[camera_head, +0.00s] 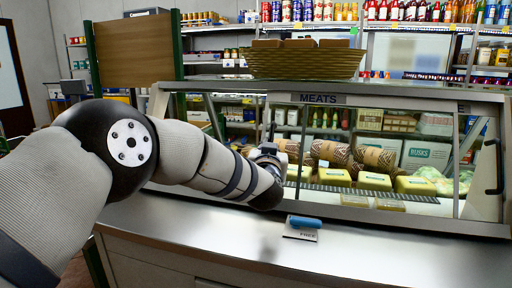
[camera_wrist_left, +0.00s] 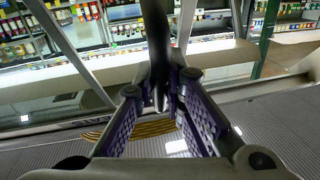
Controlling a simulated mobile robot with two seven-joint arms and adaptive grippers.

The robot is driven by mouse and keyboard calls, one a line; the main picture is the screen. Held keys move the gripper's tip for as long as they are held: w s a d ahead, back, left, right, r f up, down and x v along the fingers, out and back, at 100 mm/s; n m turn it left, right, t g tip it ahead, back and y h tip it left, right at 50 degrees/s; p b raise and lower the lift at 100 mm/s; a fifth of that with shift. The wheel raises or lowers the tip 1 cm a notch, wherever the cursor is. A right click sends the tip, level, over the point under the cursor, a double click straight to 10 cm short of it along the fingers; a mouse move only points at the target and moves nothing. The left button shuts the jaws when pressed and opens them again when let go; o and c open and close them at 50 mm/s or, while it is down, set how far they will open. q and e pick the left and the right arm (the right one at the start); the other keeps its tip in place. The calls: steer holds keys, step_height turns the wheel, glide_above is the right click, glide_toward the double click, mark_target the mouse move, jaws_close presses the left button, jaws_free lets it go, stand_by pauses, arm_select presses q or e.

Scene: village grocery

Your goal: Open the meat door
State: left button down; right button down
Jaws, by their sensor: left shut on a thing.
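The meat door is a glass panel with a "MEATS" label (camera_head: 319,99) on its top rail, at the front of the counter case. Wrapped meats and yellow blocks show through the glass. My left gripper (camera_head: 268,155) is at the left side of this panel, partly hidden by my own wrist. In the left wrist view, the left gripper (camera_wrist_left: 160,86) has its purple-padded fingers on either side of the dark door handle (camera_wrist_left: 156,35) and is shut on it. The door looks flush with the case; a small gap cannot be ruled out. My right gripper is out of view.
A wicker basket (camera_head: 304,63) stands on top of the case. A wooden board (camera_head: 135,50) stands at left.

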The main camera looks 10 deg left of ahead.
arm_select(q)
steer(key=shift+d+f, duration=0.15)
steer(key=shift+d, duration=0.1)
steer(key=c, duration=1.9)
jaws_free()
steer(key=s, duration=0.8)
steer(key=s+d, duration=0.1)
steer(key=s, duration=0.3)
